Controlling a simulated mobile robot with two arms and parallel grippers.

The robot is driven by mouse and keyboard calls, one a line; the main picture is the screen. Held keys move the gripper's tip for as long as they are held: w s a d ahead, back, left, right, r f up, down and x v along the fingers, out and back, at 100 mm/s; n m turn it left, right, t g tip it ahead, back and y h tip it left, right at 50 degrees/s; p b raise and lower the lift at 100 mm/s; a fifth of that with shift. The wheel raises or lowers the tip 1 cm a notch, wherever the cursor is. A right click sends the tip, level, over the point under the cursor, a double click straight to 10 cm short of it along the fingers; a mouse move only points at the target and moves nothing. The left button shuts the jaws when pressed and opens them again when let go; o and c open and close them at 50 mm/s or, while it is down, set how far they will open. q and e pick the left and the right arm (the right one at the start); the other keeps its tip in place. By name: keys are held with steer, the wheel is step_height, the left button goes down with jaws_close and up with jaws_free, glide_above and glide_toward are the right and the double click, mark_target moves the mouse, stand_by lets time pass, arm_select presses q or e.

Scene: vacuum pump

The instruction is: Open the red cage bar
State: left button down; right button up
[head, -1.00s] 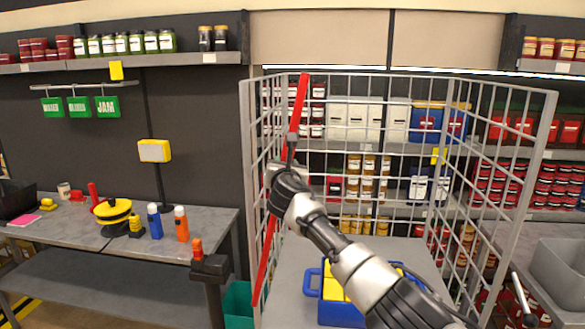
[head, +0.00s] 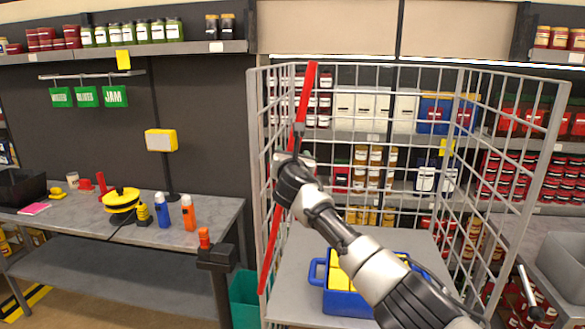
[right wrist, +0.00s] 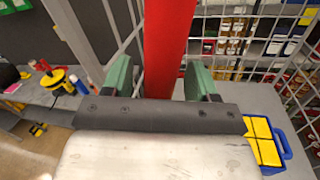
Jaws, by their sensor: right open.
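The red cage bar (head: 307,90) stands steeply tilted at the cage's front left, its top leaning right in the head view. The wire cage (head: 552,150) is grey. My right arm reaches in from the lower right, with my right gripper (head: 298,152) at the bar's upper part. In the right wrist view the red bar (right wrist: 168,45) runs between the two green fingers of my right gripper (right wrist: 158,78). A gap shows on each side, so the gripper is open around the bar. The far side of the bar is hidden. My left gripper is not in view.
A blue crate (head: 352,305) with yellow contents stands on the grey surface inside the cage. A dark post (head: 215,257) with a red top stands left of the bar, near a green bin (head: 244,290). A workbench (head: 100,262) holds bottles at left.

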steer(key=s+b, duration=0.3)
steer(key=s, duration=0.7)
steer(key=shift+a+f+b, duration=0.2)
steer(key=shift+f+b, duration=0.1)
steer(key=shift+b, duration=0.05)
steer(key=shift+s, duration=0.1)
